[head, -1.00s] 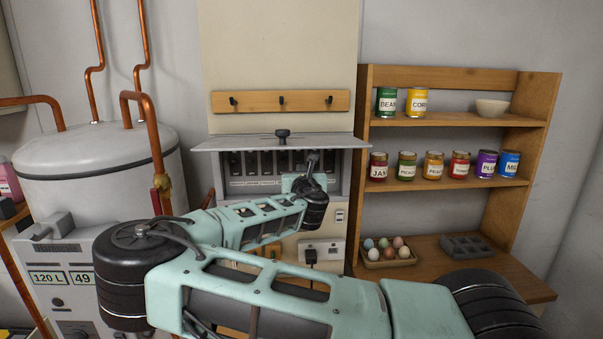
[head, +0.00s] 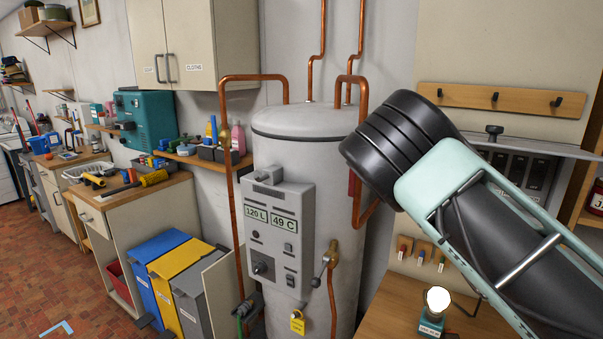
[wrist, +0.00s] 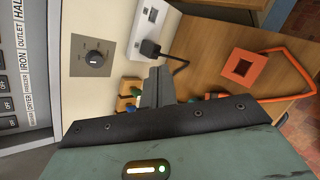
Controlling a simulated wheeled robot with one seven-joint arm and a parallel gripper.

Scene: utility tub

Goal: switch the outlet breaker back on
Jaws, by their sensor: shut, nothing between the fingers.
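The breaker box (head: 535,146) is at the right of the head view with its cover raised, and my arm hides part of it. Its dark breaker switches (head: 518,168) show in a row. In the wrist view the label strip (wrist: 25,70) runs along the left edge, with OUTLET between HALL and IRON. Several breakers (wrist: 6,103) beside it show OFF marks; the outlet breaker itself is not clearly visible. My gripper (wrist: 161,70) is shut and empty, pointing at the wall below the box, apart from the breakers. The head view does not show its fingers.
A round dial (wrist: 96,57) and a white wall socket (wrist: 148,25) with a black plug (wrist: 151,49) lie beyond my fingers. A wooden surface (wrist: 205,50) carries an orange square item (wrist: 243,66). The grey water heater (head: 305,150) stands left of my arm.

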